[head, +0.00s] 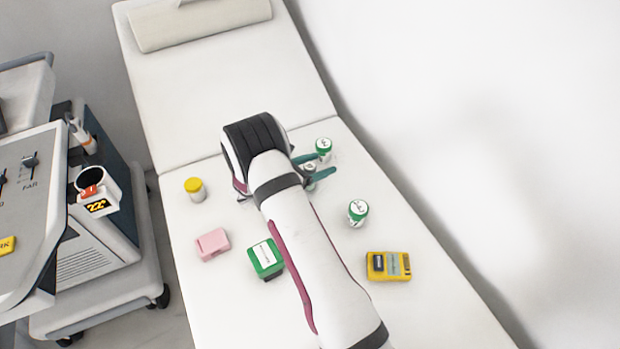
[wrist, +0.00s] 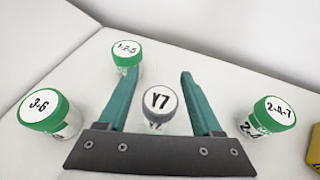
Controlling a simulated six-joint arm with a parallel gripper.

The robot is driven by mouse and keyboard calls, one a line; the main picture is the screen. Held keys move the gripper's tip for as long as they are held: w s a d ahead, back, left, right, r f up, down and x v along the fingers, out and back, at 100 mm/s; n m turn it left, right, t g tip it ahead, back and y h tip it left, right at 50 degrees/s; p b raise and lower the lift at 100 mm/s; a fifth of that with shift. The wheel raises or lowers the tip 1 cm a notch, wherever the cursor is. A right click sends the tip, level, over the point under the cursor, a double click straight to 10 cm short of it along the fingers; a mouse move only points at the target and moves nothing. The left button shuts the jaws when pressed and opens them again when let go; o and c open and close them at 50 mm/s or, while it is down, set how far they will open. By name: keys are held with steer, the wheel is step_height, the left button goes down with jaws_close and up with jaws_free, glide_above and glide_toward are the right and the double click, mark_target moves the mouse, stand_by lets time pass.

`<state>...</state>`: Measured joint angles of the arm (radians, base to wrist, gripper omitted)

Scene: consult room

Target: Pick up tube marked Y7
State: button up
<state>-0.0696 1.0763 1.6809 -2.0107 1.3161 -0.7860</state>
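In the head view my gripper (head: 327,163) reaches right over the couch, with the tube (head: 309,169) partly hidden between the fingers. Green-lidded jars stand around it: 1-2-5 (wrist: 126,55) by the left fingertip, 3-6 (wrist: 45,114) at left, and 2-0-7 (wrist: 268,116) at right.
The white couch (head: 215,315) also bears a yellow-lidded jar (head: 195,189), a pink box (head: 212,245), a green box (head: 264,259) and a yellow device (head: 389,266). A grey cart (head: 100,270) stands left of the couch. The couch's upper part is mostly clear below the pillow (head: 190,22).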

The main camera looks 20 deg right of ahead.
jaws_close()
steer(key=shift+r, duration=0.1)
